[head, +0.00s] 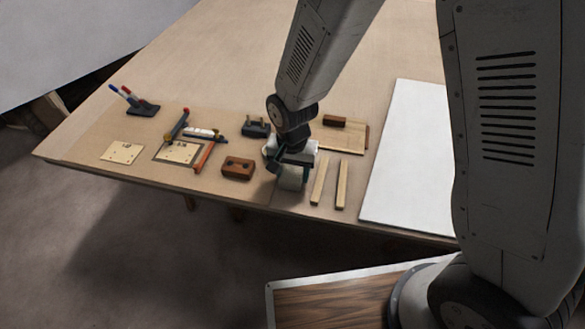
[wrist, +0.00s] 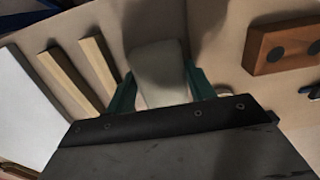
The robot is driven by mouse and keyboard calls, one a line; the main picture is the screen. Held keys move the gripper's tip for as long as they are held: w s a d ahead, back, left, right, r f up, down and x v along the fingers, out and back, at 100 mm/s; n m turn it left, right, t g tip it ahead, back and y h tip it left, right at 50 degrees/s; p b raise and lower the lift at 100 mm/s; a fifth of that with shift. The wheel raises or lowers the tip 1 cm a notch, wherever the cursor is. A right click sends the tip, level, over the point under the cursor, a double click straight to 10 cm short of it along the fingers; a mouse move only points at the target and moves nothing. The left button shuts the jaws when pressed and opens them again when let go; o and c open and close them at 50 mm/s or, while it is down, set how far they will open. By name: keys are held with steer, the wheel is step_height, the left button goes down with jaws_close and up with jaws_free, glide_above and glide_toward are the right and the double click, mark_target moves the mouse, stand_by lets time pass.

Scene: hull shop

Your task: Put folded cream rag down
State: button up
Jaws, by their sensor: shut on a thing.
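The folded cream rag (wrist: 159,75) is a pale, rounded block between the two green fingers of my gripper (wrist: 158,88) in the wrist view. The fingers are shut on it from both sides. In the head view the rag (head: 291,178) hangs at my gripper (head: 291,165), near the front edge of the workbench (head: 240,60). I cannot tell whether the rag touches the bench top.
Two wooden strips (head: 330,183) lie right of the rag, with a white panel (head: 408,155) beyond them. A brown block with dark round spots (head: 238,168) lies to the left. Plates and tools, including an orange-handled one (head: 204,156), lie further left. The bench's back is clear.

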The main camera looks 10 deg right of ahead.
mark_target(293, 173)
steer(key=shift+d+f, duration=0.1)
steer(key=o, duration=1)
steer(key=shift+f, duration=0.1)
step_height(293, 173, up, 12)
steer(key=s+d+r, duration=0.2)
steer(key=d+r, duration=0.5)
steer(key=s+d+r+n, duration=0.2)
steer(key=s+d+r, duration=0.3)
steer(key=s, duration=0.3)
steer(key=s+d+r+n+t, duration=0.1)
steer(key=s+d+r+n, duration=0.1)
steer(key=s+d+r, duration=0.3)
steer(key=s+d, duration=0.3)
steer(key=s, duration=0.1)
steer(key=shift+s+d+r, duration=0.15)
steer(key=shift+d+r, duration=0.15)
steer(key=shift+r, duration=0.1)
